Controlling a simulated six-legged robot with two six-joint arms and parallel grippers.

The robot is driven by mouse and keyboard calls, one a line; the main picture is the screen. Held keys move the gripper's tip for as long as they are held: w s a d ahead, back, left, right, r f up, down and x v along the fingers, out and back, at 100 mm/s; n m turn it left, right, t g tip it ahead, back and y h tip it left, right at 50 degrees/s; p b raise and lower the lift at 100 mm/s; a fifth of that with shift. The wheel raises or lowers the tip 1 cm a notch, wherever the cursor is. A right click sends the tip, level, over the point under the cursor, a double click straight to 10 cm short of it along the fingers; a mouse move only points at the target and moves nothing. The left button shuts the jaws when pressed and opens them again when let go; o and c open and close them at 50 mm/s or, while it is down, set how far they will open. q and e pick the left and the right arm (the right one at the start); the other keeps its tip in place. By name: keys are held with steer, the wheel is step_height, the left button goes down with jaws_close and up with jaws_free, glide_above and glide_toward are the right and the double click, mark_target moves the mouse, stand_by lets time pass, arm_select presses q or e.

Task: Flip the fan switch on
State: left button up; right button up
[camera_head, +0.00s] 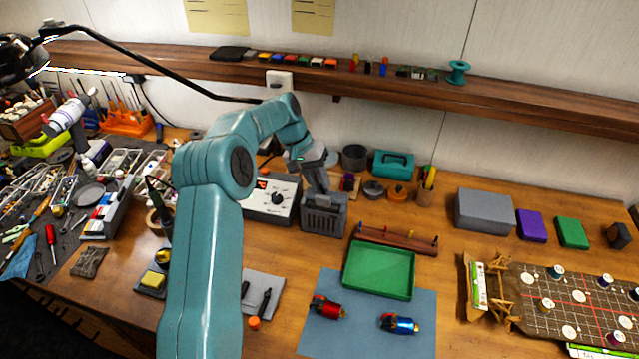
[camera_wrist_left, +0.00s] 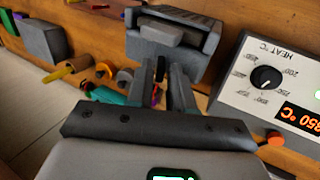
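A dark grey slatted box (camera_head: 323,222), which looks like the fan unit, stands on the bench right of the heat controller. In the left wrist view the box (camera_wrist_left: 205,38) lies just beyond my fingertips, with a raised grey block (camera_wrist_left: 162,34) on it. I cannot tell whether that block is the switch, or its position. My left gripper (camera_head: 318,182) points down at the top rear of the box. In the wrist view the left gripper (camera_wrist_left: 165,75) has its fingers apart with nothing between them. Contact with the box is unclear. My right gripper is not in view.
The heat controller (camera_head: 270,203), with dial and orange display, stands close on the left. Behind are a dark round pot (camera_head: 354,157) and a teal case (camera_head: 393,164). A wooden rack (camera_head: 396,240) and green tray (camera_head: 379,271) lie in front. A shelf (camera_head: 430,88) runs above.

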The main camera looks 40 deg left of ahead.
mark_target(327, 194)
arm_select(q)
steer(key=shift+w+f, duration=0.2)
steer(key=shift+f, duration=0.2)
steer(key=shift+d, duration=0.1)
steer(key=shift+s+r, duration=0.1)
jaws_close()
steer(key=shift+d+r, duration=0.1)
steer(key=y, duration=0.1)
steer(key=d+g+y+p, duration=0.1)
steer(key=shift+w+r+y, duration=0.2)
steer(key=shift+w+y, duration=0.1)
steer(key=shift+w, duration=0.1)
steer(key=g+y, duration=0.1)
steer(key=d+g+y, duration=0.1)
steer(key=y, duration=0.2)
steer(key=shift+w+d+f+g, duration=0.2)
steer(key=shift+w+d+g, duration=0.05)
steer(key=shift+w+g, duration=0.15)
steer(key=shift+w+d+f+g+y, duration=0.15)
steer(key=shift+g+y, duration=0.1)
steer(key=shift+y, duration=0.2)
steer(key=shift+d+g+y, duration=0.1)
steer(key=shift+g+y, duration=0.15)
steer(key=shift+y, duration=0.2)
jaws_free()
